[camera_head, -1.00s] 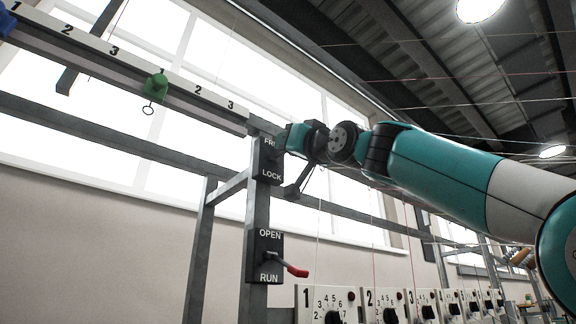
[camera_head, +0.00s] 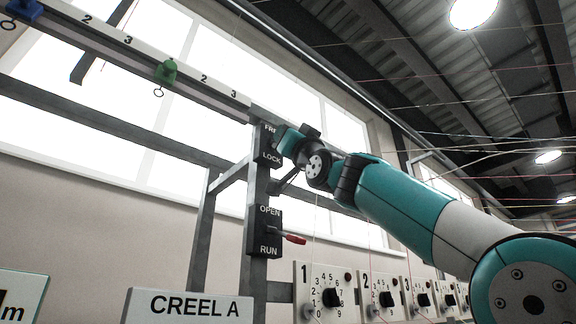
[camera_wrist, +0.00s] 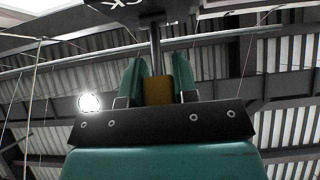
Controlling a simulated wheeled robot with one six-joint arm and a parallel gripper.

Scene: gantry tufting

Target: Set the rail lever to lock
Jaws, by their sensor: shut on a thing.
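The rail lever's dark plate (camera_head: 266,146) is on the upright post in the head view, marked LOCK low down and a partly covered word, "FR…", above. My gripper (camera_head: 283,140) is right beside this plate and hides the lever there. In the wrist view, my gripper (camera_wrist: 158,76) is shut with its two teal fingers around the yellow lever handle (camera_wrist: 158,91). The lever's dark rod (camera_wrist: 156,46) runs from the handle to the plate (camera_wrist: 125,8). I cannot tell which mark the lever points at.
Below is an OPEN/RUN plate (camera_head: 264,231) with a red-handled lever (camera_head: 292,238) sticking out. A numbered rail (camera_head: 195,82) carries a green hanger (camera_head: 166,72). Dial panels (camera_head: 326,291) and a CREEL A sign (camera_head: 188,307) stand lower down. Thin threads cross at right.

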